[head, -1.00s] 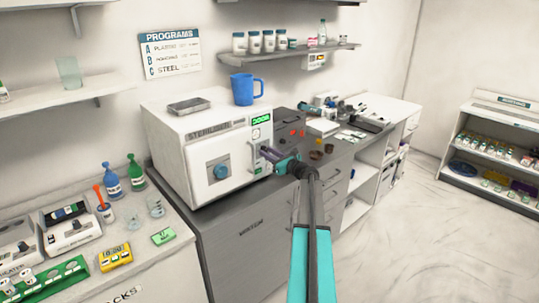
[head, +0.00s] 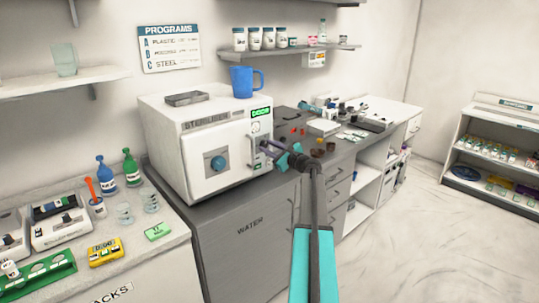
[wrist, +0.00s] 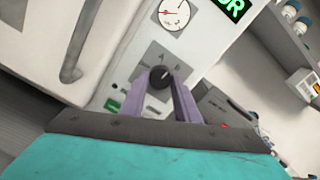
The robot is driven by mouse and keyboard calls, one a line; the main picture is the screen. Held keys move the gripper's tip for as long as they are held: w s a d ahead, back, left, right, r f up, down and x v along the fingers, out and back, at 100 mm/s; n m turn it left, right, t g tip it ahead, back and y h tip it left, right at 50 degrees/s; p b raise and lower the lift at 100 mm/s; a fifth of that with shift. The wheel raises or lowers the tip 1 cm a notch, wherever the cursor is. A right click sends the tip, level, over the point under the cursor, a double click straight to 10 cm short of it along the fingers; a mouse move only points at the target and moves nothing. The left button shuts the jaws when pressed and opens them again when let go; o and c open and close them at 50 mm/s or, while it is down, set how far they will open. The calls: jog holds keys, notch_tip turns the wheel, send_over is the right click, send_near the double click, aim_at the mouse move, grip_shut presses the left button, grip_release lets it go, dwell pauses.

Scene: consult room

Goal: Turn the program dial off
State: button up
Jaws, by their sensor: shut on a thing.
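In the head view my gripper (head: 264,147) reaches the panel and hides the dial. I cannot tell clearly which letter the dial points to.
A green-lit display (head: 261,112) reading DOOR and a round gauge (wrist: 174,14) are above the dial. The curved door handle (wrist: 80,42) is close on the left. A blue mug (head: 243,81) and a grey tray (head: 191,98) stand on top. Floor at right is clear.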

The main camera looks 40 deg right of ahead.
jog(key=shift+f+n+b, duration=0.15)
jog(key=shift+n+b, duration=2.05)
jog(key=shift+b, duration=1.4)
jog(key=n+b, duration=0.4)
jog(key=b, duration=0.3)
jog(key=shift+n, duration=0.4)
jog(key=n+b, duration=0.5)
jog(key=b, duration=0.2)
jog(key=shift+b, duration=0.35)
jog(key=n+b, duration=0.4)
jog(key=shift+r+b, duration=0.3)
jog(key=shift+n, duration=0.3)
jog(key=o, duration=1)
jog(key=shift+o, duration=0.2)
jog(key=shift+s, duration=0.1)
